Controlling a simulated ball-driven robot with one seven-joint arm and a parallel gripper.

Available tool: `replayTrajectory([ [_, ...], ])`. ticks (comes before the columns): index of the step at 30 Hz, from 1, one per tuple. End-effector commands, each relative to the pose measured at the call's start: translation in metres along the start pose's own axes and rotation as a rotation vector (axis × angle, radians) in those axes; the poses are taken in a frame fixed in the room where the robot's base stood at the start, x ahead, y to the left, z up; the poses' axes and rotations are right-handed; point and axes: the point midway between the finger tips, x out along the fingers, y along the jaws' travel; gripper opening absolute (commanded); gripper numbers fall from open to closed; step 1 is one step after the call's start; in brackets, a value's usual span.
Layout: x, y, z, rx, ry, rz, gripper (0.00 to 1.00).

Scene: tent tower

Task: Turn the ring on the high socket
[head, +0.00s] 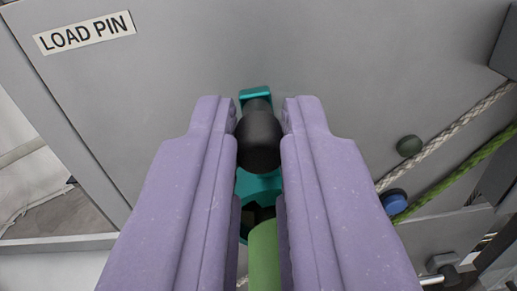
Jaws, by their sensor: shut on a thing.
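My gripper (260,122) has two purple fingers reaching up the middle of the head view, shut on a black rounded knob (259,142). The knob sits in front of a teal fitting that looks like the ring (257,186), with a teal tab (255,94) above the knob. The fingers hide the fitting's sides, so I cannot tell how far it is turned. A green cylinder (263,255) shows between the fingers below a dark opening in the teal fitting. I cannot make out the socket clearly.
A grey panel (330,50) fills the background, with a "LOAD PIN" label (85,33) at upper left. At right are a white rope (450,132), a green rope (462,168), a dark green button (409,145) and a blue knob (394,201). Pale fabric (25,165) lies at far left.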

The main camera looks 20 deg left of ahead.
Motion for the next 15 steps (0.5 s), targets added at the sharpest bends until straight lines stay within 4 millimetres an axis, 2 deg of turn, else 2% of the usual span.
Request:
replayTrajectory([
  [8, 0.0, -0.007, 0.004, -0.118, 0.005, 0.0, 0.0],
  [15, -0.001, -0.018, 0.01, -0.32, 0.013, -0.002, 0.0],
])
